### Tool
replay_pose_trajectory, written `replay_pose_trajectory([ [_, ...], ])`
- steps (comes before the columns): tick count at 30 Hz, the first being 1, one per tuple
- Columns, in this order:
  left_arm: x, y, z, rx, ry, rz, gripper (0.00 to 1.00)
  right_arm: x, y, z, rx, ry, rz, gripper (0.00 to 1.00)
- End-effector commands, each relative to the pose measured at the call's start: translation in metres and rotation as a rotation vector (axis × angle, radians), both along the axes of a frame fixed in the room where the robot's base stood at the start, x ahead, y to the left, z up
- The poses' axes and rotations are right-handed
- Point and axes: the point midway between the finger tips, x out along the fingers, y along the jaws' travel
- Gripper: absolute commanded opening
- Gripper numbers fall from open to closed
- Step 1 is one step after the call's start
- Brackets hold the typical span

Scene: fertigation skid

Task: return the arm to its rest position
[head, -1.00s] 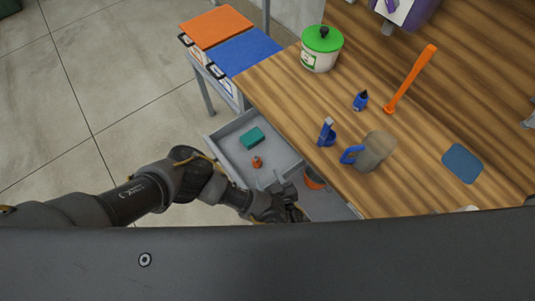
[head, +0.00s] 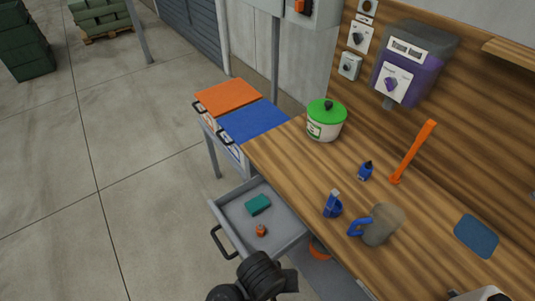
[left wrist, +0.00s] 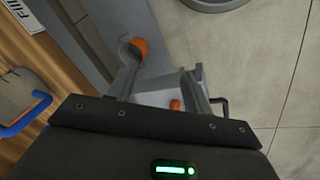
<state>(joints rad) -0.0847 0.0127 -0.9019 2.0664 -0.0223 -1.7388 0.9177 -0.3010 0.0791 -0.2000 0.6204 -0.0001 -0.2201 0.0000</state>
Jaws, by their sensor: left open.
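My left arm (head: 255,279) shows as dark links at the bottom middle of the head view, in front of the open drawer; its fingertips are not clear there. In the left wrist view my left gripper (left wrist: 161,86) has its two fingers apart with nothing held between them. The open grey drawer (head: 281,238) holds a teal block (head: 258,205) and a small orange item (head: 261,230). The orange item also shows beyond the fingers in the left wrist view (left wrist: 175,104). My right gripper is in neither view.
The wooden bench (head: 290,165) carries a green-lidded pot (head: 326,121), a blue-handled mug (head: 382,225), blue items and an orange tool (head: 412,152). The drawer's black handle (head: 218,242) sticks out leftward. An orange round thing (head: 319,248) is below.

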Motion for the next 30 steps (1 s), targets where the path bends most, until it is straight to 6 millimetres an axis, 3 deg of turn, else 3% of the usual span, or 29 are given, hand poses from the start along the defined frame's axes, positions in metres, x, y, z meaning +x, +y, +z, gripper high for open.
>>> replay_pose_trajectory([
  [1, 0.002, 0.03, -0.001, -0.017, -0.004, 0.006, 0.5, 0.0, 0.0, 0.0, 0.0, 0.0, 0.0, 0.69],
  [3, 0.007, 0.069, -0.002, -0.016, -0.037, -0.005, 0.5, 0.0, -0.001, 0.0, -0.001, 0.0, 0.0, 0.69],
  [9, 0.005, 0.159, -0.001, 0.055, -0.12, -0.04, 0.5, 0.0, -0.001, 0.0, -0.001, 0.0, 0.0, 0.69],
  [21, -0.021, 0.281, 0.017, 0.264, -0.209, -0.133, 0.5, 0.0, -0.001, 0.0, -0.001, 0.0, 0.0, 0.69],
  [30, -0.005, 0.276, -0.072, 0.256, -0.174, -0.143, 0.5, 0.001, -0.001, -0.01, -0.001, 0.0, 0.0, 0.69],
])
